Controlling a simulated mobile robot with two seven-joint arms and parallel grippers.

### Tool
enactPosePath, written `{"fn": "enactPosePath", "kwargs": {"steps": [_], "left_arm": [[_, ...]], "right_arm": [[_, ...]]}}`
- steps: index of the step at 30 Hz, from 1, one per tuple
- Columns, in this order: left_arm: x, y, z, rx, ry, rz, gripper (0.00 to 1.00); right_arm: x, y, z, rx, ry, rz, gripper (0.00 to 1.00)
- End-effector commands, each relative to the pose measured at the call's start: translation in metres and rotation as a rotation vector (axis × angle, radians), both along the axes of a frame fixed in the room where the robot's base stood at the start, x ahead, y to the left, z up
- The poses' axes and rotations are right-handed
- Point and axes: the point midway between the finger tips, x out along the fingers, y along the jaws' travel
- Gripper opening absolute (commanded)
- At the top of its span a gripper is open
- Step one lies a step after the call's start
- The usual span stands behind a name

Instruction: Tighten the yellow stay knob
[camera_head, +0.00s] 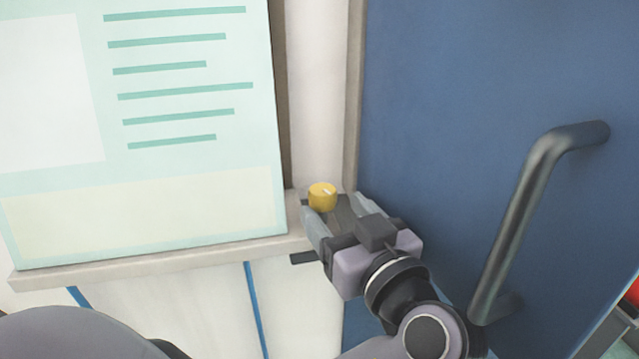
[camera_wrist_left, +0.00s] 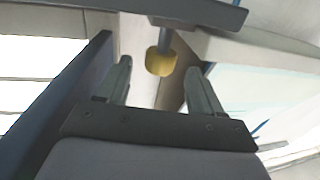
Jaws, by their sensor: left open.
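The yellow stay knob (camera_head: 322,196) is a small round cap with a pale mark on it, at the corner between the poster board and the blue door in the head view. In the left wrist view the knob (camera_wrist_left: 160,61) hangs on a grey stem, just beyond and between the fingertips. My left gripper (camera_head: 336,203) is open, its fingers on either side of the space in front of the knob. In the left wrist view the fingers (camera_wrist_left: 160,70) are apart and hold nothing. I cannot tell whether a finger touches the knob. My right gripper is not in view.
A blue door (camera_head: 450,90) with a dark bar handle (camera_head: 520,210) stands to the right of the knob. A pale green poster board (camera_head: 190,190) stands to the left, above a narrow ledge (camera_head: 150,262). A white post (camera_head: 317,90) rises behind the knob.

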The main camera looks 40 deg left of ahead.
Motion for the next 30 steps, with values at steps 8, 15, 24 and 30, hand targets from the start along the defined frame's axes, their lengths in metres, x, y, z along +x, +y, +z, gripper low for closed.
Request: {"fn": "enactPosePath", "kwargs": {"steps": [8,15,24,30], "left_arm": [[0.019,0.035,0.003,0.004,-0.001,0.004,0.67],[0.031,0.054,0.001,0.001,-0.001,0.000,0.67],[0.033,0.057,0.000,0.001,-0.001,0.000,0.67],[0.032,0.057,0.000,0.000,0.000,0.000,0.15]], "right_arm": [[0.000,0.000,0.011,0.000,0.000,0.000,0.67],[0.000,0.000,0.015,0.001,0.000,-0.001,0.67],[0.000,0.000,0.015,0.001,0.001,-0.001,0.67],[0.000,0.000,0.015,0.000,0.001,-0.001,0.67]]}}
